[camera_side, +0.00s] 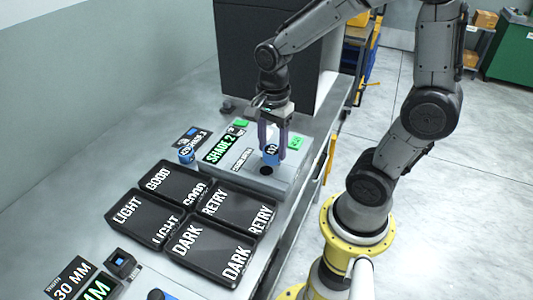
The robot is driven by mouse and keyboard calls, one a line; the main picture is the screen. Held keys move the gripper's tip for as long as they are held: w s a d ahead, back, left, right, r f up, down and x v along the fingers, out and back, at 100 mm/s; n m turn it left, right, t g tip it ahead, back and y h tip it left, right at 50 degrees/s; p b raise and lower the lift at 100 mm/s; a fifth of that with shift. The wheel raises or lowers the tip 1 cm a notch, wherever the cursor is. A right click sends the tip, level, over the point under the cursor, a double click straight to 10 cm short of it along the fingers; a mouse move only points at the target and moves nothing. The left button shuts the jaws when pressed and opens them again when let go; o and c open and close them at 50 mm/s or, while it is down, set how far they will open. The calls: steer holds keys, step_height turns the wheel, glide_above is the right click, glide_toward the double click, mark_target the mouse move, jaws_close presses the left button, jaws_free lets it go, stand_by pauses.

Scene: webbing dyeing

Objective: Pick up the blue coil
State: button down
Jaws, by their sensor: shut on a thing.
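My gripper points down and is shut on this coil. The coil is over the grey box-shaped device (240,180), just behind a dark round spot on its top. I cannot tell whether the coil touches the device. A second small blue round item (187,155) sits to the left, next to a dark "SHADE 3" label.
Black trays marked GOOD (165,182), RETRY (238,208), LIGHT (142,218) and DARK (208,250) lie in front of the device. A large dark cabinet (245,60) stands behind. A "30 MM" display (75,280) is at the lower left. The bench's left side is bare.

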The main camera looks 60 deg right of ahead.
steer(key=s+a+r, duration=0.2)
steer(key=s+r, duration=0.6)
steer(key=s, duration=0.4)
